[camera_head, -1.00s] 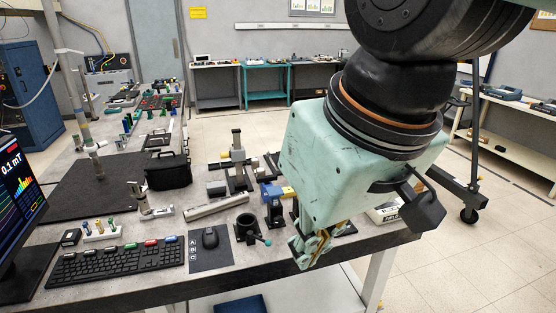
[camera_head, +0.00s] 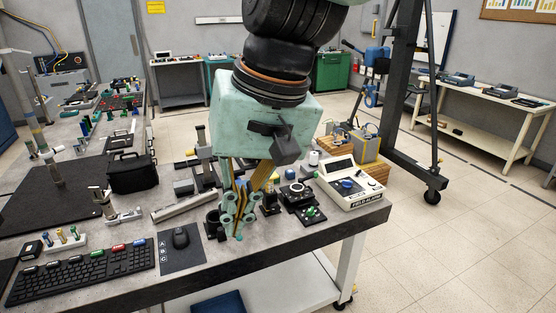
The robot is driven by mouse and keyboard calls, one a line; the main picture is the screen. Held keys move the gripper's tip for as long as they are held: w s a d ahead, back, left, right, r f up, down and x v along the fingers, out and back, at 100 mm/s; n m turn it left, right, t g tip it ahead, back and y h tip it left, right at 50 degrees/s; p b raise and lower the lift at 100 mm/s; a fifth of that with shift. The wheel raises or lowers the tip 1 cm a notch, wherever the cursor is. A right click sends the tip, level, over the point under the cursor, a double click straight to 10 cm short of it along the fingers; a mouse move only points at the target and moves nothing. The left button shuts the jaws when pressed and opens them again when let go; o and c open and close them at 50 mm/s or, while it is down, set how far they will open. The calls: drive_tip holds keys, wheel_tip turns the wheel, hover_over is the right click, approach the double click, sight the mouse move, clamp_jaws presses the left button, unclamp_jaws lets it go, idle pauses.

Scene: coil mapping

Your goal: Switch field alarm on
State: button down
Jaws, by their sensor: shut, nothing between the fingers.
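The white box labelled FIELD ALARM (camera_head: 367,199) stands at the right end of the workbench (camera_head: 262,238).
A small dark box with a green knob (camera_head: 311,212) and a black device with a round dial (camera_head: 296,189) stand between my gripper and the alarm box. Wooden blocks with cables (camera_head: 343,138) stand behind the alarm box.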

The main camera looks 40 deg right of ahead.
drive_tip(key=w+d+f+m+y, duration=0.25)
drive_tip(key=w+m, duration=0.25)
drive_tip(key=w, duration=0.3)
drive_tip(key=w+d+f+m+y, duration=0.2)
drive_tip(key=w+d+f+m, duration=0.15)
drive_tip(key=w, duration=0.35)
drive_tip(key=w+d+f+m+t, duration=0.3)
drive_tip(key=w+d+m, duration=0.2)
drive_tip(key=d, duration=0.5)
drive_tip(key=w+d+f+m+t, duration=0.25)
drive_tip(key=w+d+m, duration=0.25)
drive_tip(key=d, duration=0.6)
drive_tip(key=m+t+h, duration=0.5)
drive_tip(key=m+h, duration=0.5)
drive_tip(key=m, duration=0.6)
approach(358, 174)
drive_tip(key=shift+y, duration=0.25)
drive_tip(key=v, duration=0.3)
drive_tip(key=b+v, duration=0.1)
drive_tip(key=shift+s+d, duration=0.25)
drive_tip(key=shift+s, duration=0.05)
drive_tip(key=shift+w, duration=0.2)
drive_tip(key=shift+b+x, duration=0.8)
drive_tip(key=shift+x, duration=4.05)
